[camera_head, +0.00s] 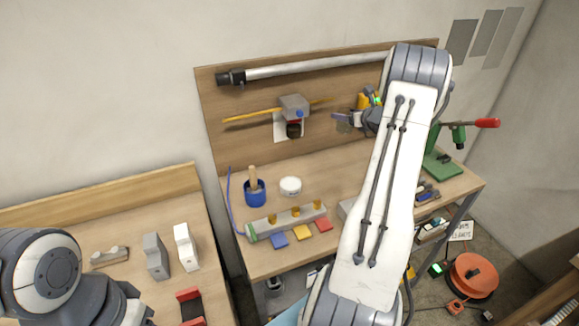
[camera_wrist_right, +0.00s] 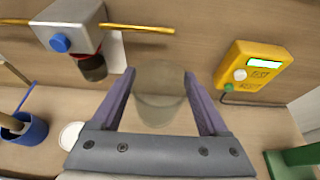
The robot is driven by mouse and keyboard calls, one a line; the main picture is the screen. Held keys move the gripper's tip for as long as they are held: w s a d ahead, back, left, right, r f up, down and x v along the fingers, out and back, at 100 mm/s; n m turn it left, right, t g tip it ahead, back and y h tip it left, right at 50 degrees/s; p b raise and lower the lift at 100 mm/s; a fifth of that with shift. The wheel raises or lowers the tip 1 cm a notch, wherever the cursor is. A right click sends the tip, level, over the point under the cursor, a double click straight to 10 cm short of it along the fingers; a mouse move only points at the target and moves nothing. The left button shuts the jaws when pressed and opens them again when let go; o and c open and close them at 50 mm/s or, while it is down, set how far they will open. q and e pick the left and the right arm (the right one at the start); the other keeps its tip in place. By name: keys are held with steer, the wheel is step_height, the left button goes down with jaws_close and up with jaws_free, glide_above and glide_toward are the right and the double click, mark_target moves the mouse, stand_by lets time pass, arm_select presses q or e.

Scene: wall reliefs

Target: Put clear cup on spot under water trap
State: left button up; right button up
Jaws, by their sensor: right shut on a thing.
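The clear cup (camera_wrist_right: 160,92) is between the fingers of my right gripper (camera_wrist_right: 163,100), which is shut on it. In the head view my right gripper (camera_head: 362,120) is in front of the back board, and the see-through cup (camera_head: 342,122) shows faintly at its left. The water trap (camera_head: 293,106) is a grey block with a dark lower bowl on the board, left of the cup; it also shows at the upper left of the wrist view (camera_wrist_right: 75,35). A white round piece (camera_head: 290,185) lies on the bench below the trap. My left arm is at the lower left; its fingers are unclear.
A blue pot (camera_head: 255,194) and a grey manifold (camera_head: 285,221) stand on the bench at left. A yellow meter (camera_wrist_right: 252,66) is right of the cup. A green press (camera_head: 440,163) stands at the bench's right. Yellow rods stick out beside the trap.

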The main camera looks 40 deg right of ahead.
steer(key=shift+s+d+f+b, duration=0.15)
steer(key=shift+f+b, duration=0.2)
steer(key=shift+f, duration=0.15)
step_height(320, 180, down, 15)
steer(key=b, duration=1)
steer(key=w+a+p, duration=0.1)
steer(key=w+a, duration=0.2)
steer(key=w, duration=0.1)
steer(key=w+a+p, duration=0.2)
steer(key=w+a, duration=0.2)
steer(key=w, duration=0.1)
steer(key=w+a+p, duration=0.2)
steer(key=w+a, duration=0.2)
steer(key=shift+w+a+r, duration=0.1)
steer(key=shift+w+a, duration=0.15)
steer(key=shift+w, duration=0.15)
step_height(320, 180, down, 3)
steer(key=shift+f+p, duration=0.15)
steer(key=shift+p, duration=1)
steer(key=shift+f, duration=0.15)
